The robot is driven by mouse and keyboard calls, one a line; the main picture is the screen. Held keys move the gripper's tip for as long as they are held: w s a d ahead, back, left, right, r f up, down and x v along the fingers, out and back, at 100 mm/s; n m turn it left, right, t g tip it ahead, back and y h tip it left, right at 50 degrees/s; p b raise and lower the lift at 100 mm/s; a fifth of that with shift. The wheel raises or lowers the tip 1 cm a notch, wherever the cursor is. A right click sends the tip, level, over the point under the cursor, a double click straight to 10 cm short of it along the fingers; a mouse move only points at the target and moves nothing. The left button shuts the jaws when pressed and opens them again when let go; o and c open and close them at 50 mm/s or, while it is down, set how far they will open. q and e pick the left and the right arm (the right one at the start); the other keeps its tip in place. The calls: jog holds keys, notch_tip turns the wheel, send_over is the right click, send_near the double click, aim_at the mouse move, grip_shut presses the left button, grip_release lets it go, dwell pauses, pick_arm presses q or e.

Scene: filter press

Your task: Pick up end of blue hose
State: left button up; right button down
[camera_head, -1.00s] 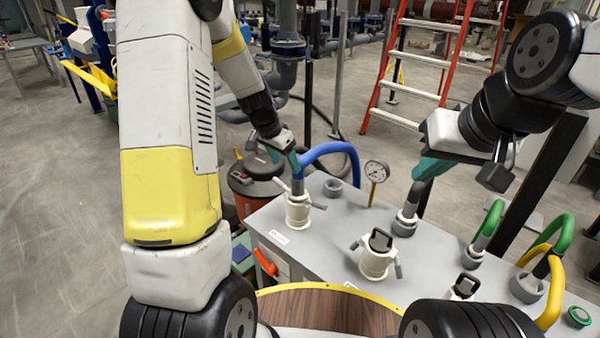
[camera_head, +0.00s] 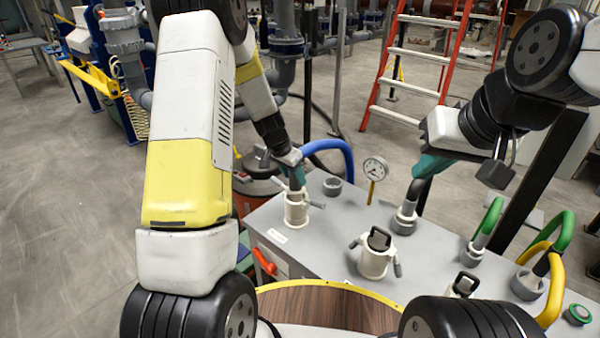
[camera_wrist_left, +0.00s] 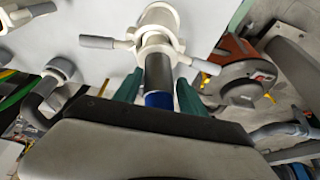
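The blue hose (camera_head: 335,146) arches up from a white clamp coupling (camera_head: 297,208) with side levers on the grey bench top. My left gripper (camera_head: 297,179) is just above that coupling, its teal fingers on either side of the hose end. In the left wrist view the gripper (camera_wrist_left: 160,88) straddles the hose's blue and dark grey end (camera_wrist_left: 158,75), with narrow gaps apparent near the fingertips. The hose end still sits in the coupling. My right gripper (camera_head: 428,170) is at a grey fitting (camera_head: 405,218) on the bench; its finger opening is hidden.
A pressure gauge (camera_head: 375,170) stands behind the bench's middle. A second white coupling (camera_head: 375,254) with a black handle is nearer me. Green and yellow hoses (camera_head: 562,235) rise at the right. An orange-red drum (camera_head: 258,188) is left of the bench; a red ladder (camera_head: 440,60) stands behind.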

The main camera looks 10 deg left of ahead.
pick_arm(q)
jog(key=shift+a, duration=0.1)
grip_shut()
jog(key=shift+w, duration=0.1)
